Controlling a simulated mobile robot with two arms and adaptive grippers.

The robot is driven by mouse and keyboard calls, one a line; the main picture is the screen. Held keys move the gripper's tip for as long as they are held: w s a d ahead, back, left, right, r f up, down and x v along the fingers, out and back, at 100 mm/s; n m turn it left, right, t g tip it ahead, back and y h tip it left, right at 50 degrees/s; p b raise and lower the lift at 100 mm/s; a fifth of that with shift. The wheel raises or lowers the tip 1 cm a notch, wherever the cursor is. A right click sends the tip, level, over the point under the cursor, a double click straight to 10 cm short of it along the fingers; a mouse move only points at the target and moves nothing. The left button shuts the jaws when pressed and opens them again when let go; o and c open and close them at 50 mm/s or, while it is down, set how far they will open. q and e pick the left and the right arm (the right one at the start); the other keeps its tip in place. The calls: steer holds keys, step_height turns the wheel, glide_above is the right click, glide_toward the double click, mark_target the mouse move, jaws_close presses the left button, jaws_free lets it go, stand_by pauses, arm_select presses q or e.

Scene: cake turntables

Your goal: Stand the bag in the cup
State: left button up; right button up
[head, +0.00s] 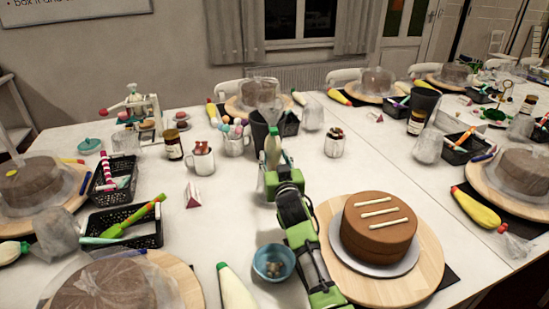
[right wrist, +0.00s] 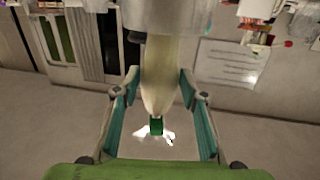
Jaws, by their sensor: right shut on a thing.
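The piping bag (head: 272,152) is cream-coloured with a green tip. In the right wrist view the bag (right wrist: 160,70) lies between the two fingers of the gripper (right wrist: 158,78). The dark cup (head: 258,132) stands just behind the bag in the head view, partly hidden by it. I cannot tell whether bag and cup touch. My left gripper is not in view.
A chocolate cake (head: 379,228) on a round wooden turntable (head: 425,262) stands right of my arm. A blue bowl (head: 273,263) and another piping bag (head: 236,289) are in front.

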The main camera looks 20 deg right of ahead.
steer(key=shift+f, duration=0.15)
steer(key=o, duration=0.8)
steer(key=shift+o, duration=1.4)
steer(key=shift+f, duration=0.1)
